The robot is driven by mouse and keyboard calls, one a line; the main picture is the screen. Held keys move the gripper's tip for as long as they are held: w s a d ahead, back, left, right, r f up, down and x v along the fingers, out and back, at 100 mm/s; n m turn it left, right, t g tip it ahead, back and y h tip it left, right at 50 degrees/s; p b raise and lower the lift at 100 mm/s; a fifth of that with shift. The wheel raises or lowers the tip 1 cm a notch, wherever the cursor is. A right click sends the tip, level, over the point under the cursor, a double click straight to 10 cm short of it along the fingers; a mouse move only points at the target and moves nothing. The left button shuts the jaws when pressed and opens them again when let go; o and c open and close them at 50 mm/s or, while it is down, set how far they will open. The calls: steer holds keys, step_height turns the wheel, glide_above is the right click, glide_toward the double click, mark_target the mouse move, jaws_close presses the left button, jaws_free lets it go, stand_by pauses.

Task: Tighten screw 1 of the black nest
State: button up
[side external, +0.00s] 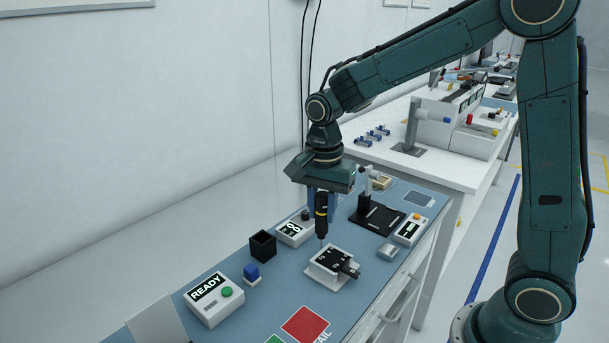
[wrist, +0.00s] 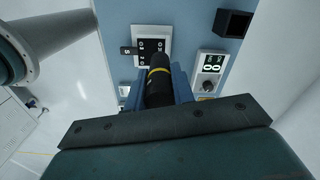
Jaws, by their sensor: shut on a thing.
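My gripper (side external: 321,192) is shut on a black screwdriver (side external: 321,216) with a yellow band, held upright and pointing down. In the wrist view the screwdriver (wrist: 158,82) sits between the blue fingers of my gripper (wrist: 160,85). The black nest (side external: 333,260) lies on a white block (side external: 318,273) on the blue bench top. The tool's tip is over or at the nest's far left part; I cannot tell whether it touches a screw. In the wrist view the nest (wrist: 150,46) shows beyond the tool, which hides part of it. I cannot tell which screw is number 1.
A box reading READY with a green button (side external: 226,292) stands at front left. A blue block (side external: 252,273), a black open box (side external: 263,245) and a display controller (side external: 294,233) are left of the nest. A black stand (side external: 376,216) is behind right. A red pad (side external: 305,325) lies in front.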

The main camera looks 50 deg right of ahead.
mark_target(323, 222)
steer(key=shift+f, duration=1.05)
steer(key=shift+s+f, duration=0.1)
steer(key=shift+f, duration=0.8)
stand_by(2.0)
steer(key=shift+r, duration=2.1)
steer(key=shift+d, duration=0.1)
